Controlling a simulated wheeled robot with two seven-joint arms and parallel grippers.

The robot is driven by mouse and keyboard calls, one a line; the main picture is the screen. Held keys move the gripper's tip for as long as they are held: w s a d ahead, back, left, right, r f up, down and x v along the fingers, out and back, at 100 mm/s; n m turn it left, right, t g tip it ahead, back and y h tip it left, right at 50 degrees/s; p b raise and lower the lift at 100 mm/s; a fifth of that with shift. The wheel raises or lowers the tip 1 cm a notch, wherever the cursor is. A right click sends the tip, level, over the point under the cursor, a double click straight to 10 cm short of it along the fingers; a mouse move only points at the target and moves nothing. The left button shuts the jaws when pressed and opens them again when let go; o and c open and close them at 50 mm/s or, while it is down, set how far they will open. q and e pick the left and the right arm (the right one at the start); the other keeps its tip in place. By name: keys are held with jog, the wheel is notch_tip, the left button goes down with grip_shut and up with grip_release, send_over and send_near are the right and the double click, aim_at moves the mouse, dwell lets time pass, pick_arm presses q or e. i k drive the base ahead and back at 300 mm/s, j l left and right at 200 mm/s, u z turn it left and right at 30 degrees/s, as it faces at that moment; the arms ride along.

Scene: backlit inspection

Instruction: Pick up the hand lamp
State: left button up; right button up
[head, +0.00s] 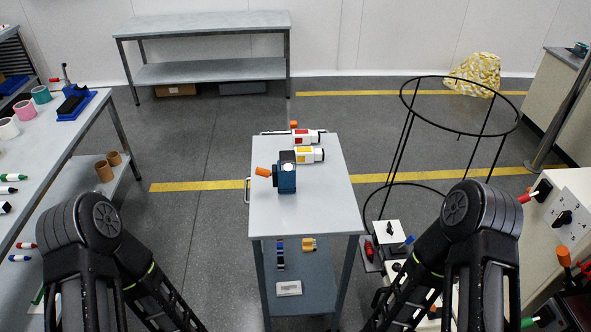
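A blue and black boxy device (286,179) with a round white spot and a dark round part on its left side stands on the top of a grey cart (315,215). It looks like the hand lamp, though I cannot be sure. An orange-tipped piece (263,172) shows at its left; I cannot tell whether it is attached. Two white bottle-like items with black ends, one with a red patch (303,136) and one with a yellow patch (308,155), lie behind it. Both my arms come in at the bottom, apart from the cart top; neither gripper is in view.
A left bench (72,152) holds tape rolls and markers. A black wire hoop frame (459,131) stands right of the cart. A cabinet with a switch panel (567,217) is at the right. The cart's near top is clear; its lower shelf (315,285) holds small items.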

aim_at(283, 172)
jog(key=i+l+z, duration=0.55)
jog(key=i+l, duration=0.15)
